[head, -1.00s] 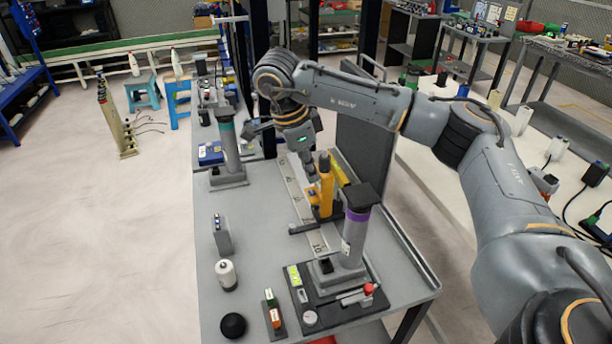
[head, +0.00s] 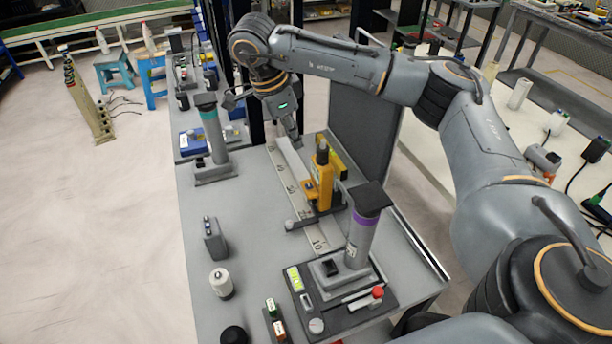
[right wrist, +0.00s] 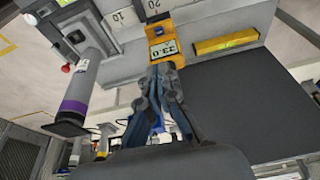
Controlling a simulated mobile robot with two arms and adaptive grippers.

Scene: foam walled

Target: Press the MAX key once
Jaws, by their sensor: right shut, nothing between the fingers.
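A yellow gauge (head: 318,190) stands on a long scale rail on the bench in the head view. The right wrist view shows its lit display (right wrist: 164,49), which seems to read 33.0. I cannot read a MAX label on any key. My right gripper (head: 298,140) is shut and empty, above and behind the gauge's upper end in the head view. In the right wrist view its closed fingertips (right wrist: 164,68) point at the gauge near the display's lower edge; whether they touch cannot be told. My left gripper is not in view.
A grey column with a purple band (head: 360,235) stands on a dark base with a green display (head: 294,279) and a red knob (head: 377,292). A yellow level (right wrist: 226,41) lies beside the gauge. A dark upright panel (head: 362,120) stands right of the gripper.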

